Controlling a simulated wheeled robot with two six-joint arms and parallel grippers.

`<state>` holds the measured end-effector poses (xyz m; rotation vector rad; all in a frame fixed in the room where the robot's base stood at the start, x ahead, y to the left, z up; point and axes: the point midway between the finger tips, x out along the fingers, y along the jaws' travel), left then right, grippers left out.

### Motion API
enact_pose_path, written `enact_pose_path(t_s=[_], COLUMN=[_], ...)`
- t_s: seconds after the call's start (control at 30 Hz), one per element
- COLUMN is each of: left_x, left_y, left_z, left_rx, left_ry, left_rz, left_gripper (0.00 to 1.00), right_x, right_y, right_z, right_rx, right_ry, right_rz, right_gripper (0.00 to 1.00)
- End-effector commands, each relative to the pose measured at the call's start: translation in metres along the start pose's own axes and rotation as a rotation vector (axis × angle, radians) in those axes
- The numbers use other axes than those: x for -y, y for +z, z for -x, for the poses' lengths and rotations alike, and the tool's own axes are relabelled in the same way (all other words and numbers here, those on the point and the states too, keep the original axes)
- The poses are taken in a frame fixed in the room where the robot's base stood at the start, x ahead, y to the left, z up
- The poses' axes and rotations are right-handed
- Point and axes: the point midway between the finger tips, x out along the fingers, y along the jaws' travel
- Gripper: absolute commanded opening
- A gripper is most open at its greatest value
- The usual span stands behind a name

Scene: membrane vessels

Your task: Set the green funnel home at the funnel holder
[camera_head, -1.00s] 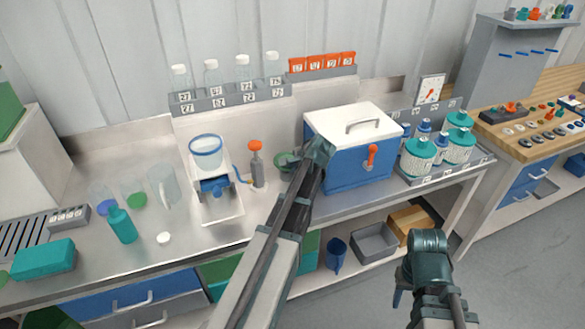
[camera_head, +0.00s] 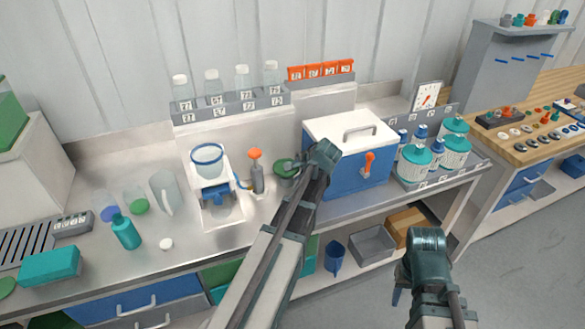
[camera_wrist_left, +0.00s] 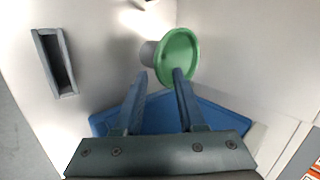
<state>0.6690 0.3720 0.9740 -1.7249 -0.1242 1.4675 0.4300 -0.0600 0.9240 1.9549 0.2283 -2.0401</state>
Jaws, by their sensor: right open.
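The green funnel (camera_head: 284,167) is on the bench between the orange-topped grey device and the blue cooler, partly hidden by my left arm. In the left wrist view the green funnel (camera_wrist_left: 181,55) shows its round rim tilted, with a pale cylindrical part beside it. My left gripper (camera_head: 318,152) is at the cooler's left side. In the left wrist view the left gripper (camera_wrist_left: 159,74) has its fingers apart, with one fingertip overlapping the funnel's rim; contact is unclear. My right gripper (camera_head: 398,285) is open and empty in front of the bench. I cannot make out the funnel holder clearly.
The blue cooler (camera_head: 355,185) with a white lid stands close to the left gripper. An orange-topped device (camera_head: 257,178) and a white apparatus (camera_head: 210,185) stand to the left. Teal-lidded jars (camera_head: 414,163) stand right of the cooler. A bottle rack (camera_head: 230,106) is behind.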

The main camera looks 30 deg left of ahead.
Motion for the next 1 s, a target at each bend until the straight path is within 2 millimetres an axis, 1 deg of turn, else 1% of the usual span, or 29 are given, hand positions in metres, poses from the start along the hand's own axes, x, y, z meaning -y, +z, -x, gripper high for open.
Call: enact_pose_path(t_s=[0.03, 0.1, 0.3, 0.4, 0.6, 1.0], left_x=[0.004, 0.004, 0.003, 0.003, 0.001, 0.0], left_y=[0.002, 0.002, 0.001, 0.001, 0.001, 0.0], left_z=[0.018, 0.033, 0.066, 0.077, 0.089, 0.09], left_rx=[-0.001, -0.001, -0.001, 0.0, 0.001, 0.001], left_ry=[0.0, 0.001, 0.001, 0.001, 0.001, 0.001], left_rz=[-0.001, -0.002, -0.002, 0.0, -0.001, 0.0], left_gripper=[0.39, 0.39, 0.39, 0.39, 0.39, 0.39], right_x=[-0.002, -0.003, -0.005, -0.006, -0.006, -0.007], right_y=[0.001, 0.002, 0.003, 0.004, 0.004, 0.004], right_z=[0.017, 0.028, 0.052, 0.06, 0.069, 0.069], right_rx=[0.0, 0.0, 0.0, 0.0, 0.0, 0.0], right_ry=[0.0, 0.0, 0.0, 0.0, 0.0, 0.0], right_rz=[0.0, 0.0, 0.0, 0.0, 0.001, 0.001], right_gripper=[0.47, 0.47, 0.47, 0.47, 0.47, 0.47])
